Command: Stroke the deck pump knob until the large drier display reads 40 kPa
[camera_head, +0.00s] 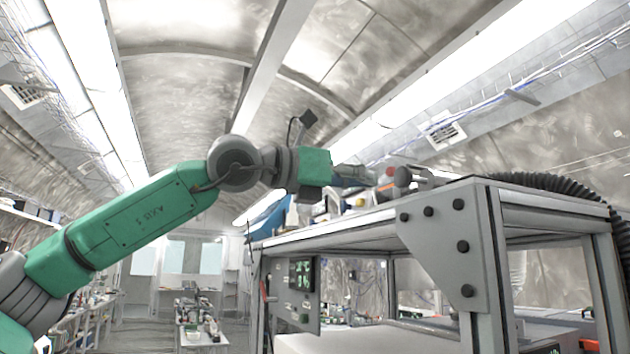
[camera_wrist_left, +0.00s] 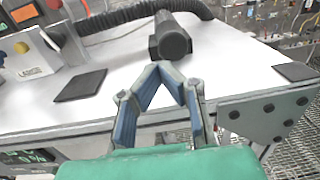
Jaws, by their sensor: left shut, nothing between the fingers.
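My left gripper (camera_head: 358,173) reaches from the left over the top deck of the metal frame. In the left wrist view my left gripper (camera_wrist_left: 168,70) has its blue-padded fingers brought together at the tips, with nothing between them. A dark cylinder with a faceted end (camera_wrist_left: 173,40), apparently the pump knob, lies just beyond the fingertips; I cannot tell whether they touch. In the head view a rounded grey and red part (camera_head: 402,178) shows beyond the gripper. The display panel (camera_head: 303,276) hangs below the deck with green digits too small to read. My right gripper is not in view.
A black ribbed hose (camera_head: 560,183) runs along the deck. A bolted corner plate (camera_head: 440,235) marks the near corner.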

